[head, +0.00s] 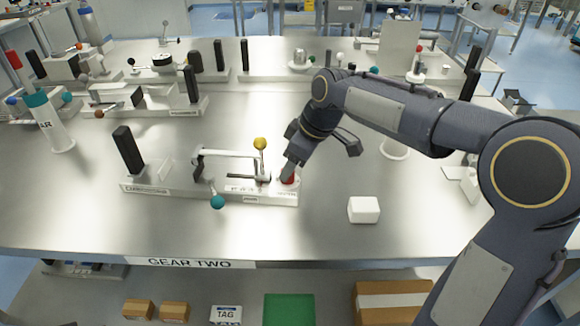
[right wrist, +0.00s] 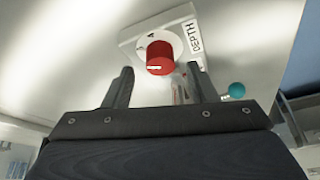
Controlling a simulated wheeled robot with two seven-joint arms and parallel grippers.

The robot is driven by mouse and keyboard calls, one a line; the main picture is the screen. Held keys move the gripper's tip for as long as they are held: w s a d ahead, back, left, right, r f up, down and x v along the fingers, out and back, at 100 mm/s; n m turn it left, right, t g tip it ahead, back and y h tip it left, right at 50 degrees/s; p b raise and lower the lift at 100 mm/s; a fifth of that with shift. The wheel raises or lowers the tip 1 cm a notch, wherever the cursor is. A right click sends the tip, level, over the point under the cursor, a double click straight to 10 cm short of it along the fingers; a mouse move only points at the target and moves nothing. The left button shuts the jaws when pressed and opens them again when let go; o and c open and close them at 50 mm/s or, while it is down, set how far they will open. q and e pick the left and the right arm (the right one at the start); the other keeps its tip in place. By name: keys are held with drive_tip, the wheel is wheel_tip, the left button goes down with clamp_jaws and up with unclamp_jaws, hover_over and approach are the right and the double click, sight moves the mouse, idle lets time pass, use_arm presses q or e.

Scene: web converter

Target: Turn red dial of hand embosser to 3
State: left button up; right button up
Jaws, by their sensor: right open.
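The red dial (head: 288,178) sits at the right end of a long white base (head: 150,188), which carries a lever frame (head: 225,153), a yellow ball (head: 260,143) and a teal ball (head: 217,202). In the right wrist view the red dial (right wrist: 160,60) stands on a white plate (right wrist: 130,48) with a number scale and the word DEPTH. A pale mark shows on the dial's near side; a 4 is readable, but the number it points to is not clear. My right gripper (head: 291,162) is at the dial; its open fingers (right wrist: 161,80) frame the dial with gaps on both sides. My left gripper is out of view.
A white block (head: 364,209) lies on the metal table (head: 330,240) right of the base. A black upright handle (head: 128,150) stands at the base's left end. Several other devices stand farther back. The table front right of the base is mostly clear.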

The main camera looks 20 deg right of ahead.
drive_tip(key=shift+v, duration=2.7)
drive_tip(key=shift+s, duration=0.1)
